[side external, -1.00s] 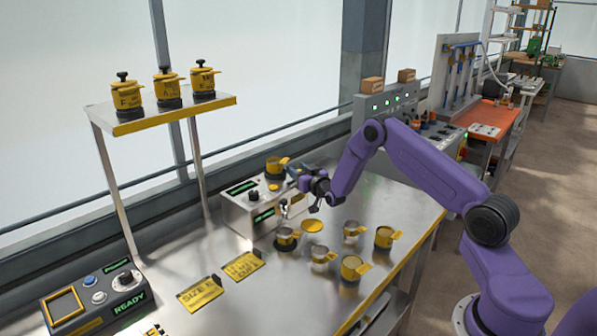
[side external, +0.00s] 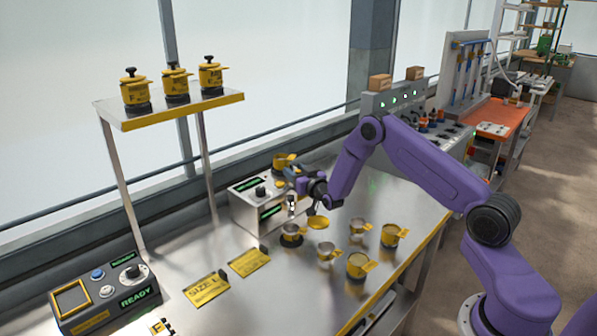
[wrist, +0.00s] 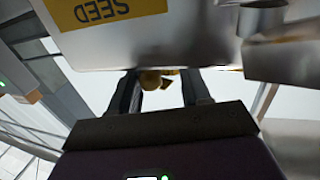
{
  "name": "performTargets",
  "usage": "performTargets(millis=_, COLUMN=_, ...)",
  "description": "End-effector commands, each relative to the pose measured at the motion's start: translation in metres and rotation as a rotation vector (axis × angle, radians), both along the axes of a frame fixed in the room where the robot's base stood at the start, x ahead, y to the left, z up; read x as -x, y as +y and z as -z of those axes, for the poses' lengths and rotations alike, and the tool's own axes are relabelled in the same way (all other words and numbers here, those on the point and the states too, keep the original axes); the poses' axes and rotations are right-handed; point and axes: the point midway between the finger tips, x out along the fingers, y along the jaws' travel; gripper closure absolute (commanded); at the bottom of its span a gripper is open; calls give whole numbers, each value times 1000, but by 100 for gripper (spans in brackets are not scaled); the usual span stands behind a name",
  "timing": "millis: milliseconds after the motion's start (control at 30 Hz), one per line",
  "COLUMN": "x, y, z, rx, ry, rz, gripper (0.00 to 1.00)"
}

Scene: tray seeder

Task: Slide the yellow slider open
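A small yellow part (wrist: 152,80), possibly the yellow slider, shows between my fingers in the wrist view, at the edge of a grey metal housing (wrist: 165,52). My gripper (wrist: 160,88) has its two dark fingers spread on either side of it, with gaps visible. In the side view my gripper (side external: 301,206) is in front of the grey dispenser box (side external: 243,212), above a yellow-banded cup (side external: 291,236). The slider cannot be made out there; my wrist and fingers cover that part. Whether a finger touches the yellow part is not clear.
Several open yellow-banded cups stand right of the box, including one near the front (side external: 358,267). Size cards (side external: 207,289) and a control panel (side external: 108,297) are at left. A shelf (side external: 185,108) holds lidded canisters.

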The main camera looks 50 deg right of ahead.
Motion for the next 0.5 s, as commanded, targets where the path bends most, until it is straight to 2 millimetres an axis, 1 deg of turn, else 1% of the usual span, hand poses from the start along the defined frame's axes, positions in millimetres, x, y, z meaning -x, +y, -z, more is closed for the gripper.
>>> performTargets(millis=267, x=2, y=-3, z=0, rx=-1, ry=0, rz=7, gripper=53)
performTargets(millis=367, x=6, y=-2, z=0, rx=-1, ry=1, rz=7, gripper=53)
performTargets(millis=500, x=20, y=1, z=0, rx=-1, ry=2, rz=8, gripper=53)
